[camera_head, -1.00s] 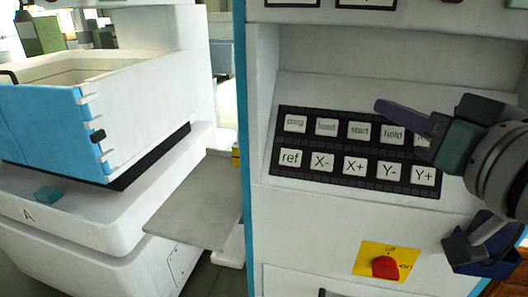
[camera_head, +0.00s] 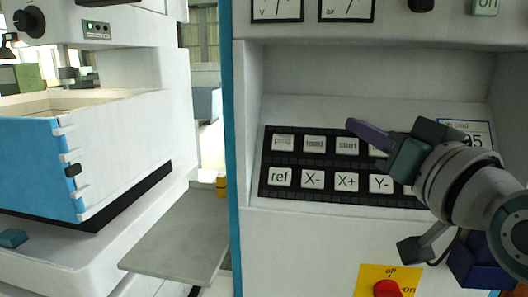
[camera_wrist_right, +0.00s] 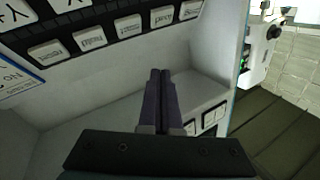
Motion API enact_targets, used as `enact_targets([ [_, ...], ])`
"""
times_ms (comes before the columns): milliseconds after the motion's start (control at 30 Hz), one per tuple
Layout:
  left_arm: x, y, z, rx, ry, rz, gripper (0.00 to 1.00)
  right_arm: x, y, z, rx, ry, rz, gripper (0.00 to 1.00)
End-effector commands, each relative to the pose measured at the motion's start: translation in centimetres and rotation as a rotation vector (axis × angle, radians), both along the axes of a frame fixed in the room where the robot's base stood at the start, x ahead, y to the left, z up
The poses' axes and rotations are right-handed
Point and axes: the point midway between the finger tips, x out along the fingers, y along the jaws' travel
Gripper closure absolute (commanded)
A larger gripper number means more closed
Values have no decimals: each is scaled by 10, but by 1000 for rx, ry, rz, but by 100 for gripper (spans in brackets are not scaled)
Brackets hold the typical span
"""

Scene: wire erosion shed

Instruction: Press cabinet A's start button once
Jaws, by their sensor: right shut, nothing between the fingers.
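The start button (camera_head: 347,145) is a white key in the top row of a black key panel (camera_head: 333,165) on the white cabinet. My right gripper (camera_head: 352,124) is shut and empty, its purple fingertips in front of the panel, just above the start key in the head view. I cannot tell whether they touch anything. My right gripper (camera_wrist_right: 160,75) also shows shut in the right wrist view, with several keys beyond its tips. The arm hides the keys at the panel's right end. My left gripper is not in view.
A red rotary switch (camera_head: 387,288) on a yellow plate sits below the panel. A labelled card (camera_head: 470,132) is behind my right arm. A white machine with a blue-fronted tank (camera_head: 35,165) stands at left, and a grey shelf (camera_head: 175,240) juts out between.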

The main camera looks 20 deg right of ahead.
Motion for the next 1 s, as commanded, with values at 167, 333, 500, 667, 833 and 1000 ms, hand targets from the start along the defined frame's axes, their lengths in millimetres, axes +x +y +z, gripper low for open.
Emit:
enact_targets([
  [167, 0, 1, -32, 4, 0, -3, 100, 19, -12, -23, -3, -2, -1, 100],
  [333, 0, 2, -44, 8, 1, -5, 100, 32, -20, -31, -2, 0, 0, 100],
  [500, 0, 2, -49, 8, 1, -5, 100, 40, -25, -36, -2, 0, 0, 100],
  [667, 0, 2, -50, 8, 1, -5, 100, 42, -26, -36, -2, 1, -1, 100],
  [833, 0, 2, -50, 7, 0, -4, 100, 42, -26, -36, -1, 0, -1, 100],
  [1000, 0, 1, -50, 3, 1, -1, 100, 42, -26, -36, -1, 0, -1, 100],
])
